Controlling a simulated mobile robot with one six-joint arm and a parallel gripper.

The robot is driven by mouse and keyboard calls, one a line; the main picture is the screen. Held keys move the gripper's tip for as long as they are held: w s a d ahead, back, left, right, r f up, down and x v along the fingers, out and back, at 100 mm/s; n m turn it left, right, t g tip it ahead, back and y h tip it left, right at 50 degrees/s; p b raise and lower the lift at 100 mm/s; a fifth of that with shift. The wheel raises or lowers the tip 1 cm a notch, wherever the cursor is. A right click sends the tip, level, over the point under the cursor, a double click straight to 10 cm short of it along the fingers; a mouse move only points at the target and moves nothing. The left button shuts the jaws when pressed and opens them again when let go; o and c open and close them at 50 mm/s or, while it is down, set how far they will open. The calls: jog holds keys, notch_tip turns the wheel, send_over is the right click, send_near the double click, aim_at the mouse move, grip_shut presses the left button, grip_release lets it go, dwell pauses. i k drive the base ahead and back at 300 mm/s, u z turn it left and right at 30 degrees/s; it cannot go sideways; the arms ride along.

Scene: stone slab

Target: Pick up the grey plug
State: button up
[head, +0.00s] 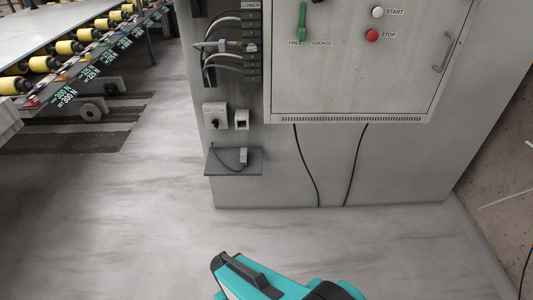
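A small grey plug (244,155) is at the small dark grey shelf (222,167), low on the cabinet wall. A thin dark cable (222,160) hangs in a loop to the left of it. The plug is small in the head view, and I cannot tell its exact shape or whether it stands or lies. My teal arm shows at the bottom centre, in front of the wall and well apart from the shelf. The fingers of my gripper are not in view.
Above the shelf are a grey box with a dark knob (215,115) and a white box (241,119). A cabinet door (360,60) is to the right, with two black cables (306,165) below. A roller conveyor (80,45) stands left. The floor (130,220) before the wall is clear.

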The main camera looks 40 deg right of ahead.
aim_at(243, 159)
jog(key=z, duration=0.8)
jog(key=k, duration=1)
jog(key=i, duration=0.75)
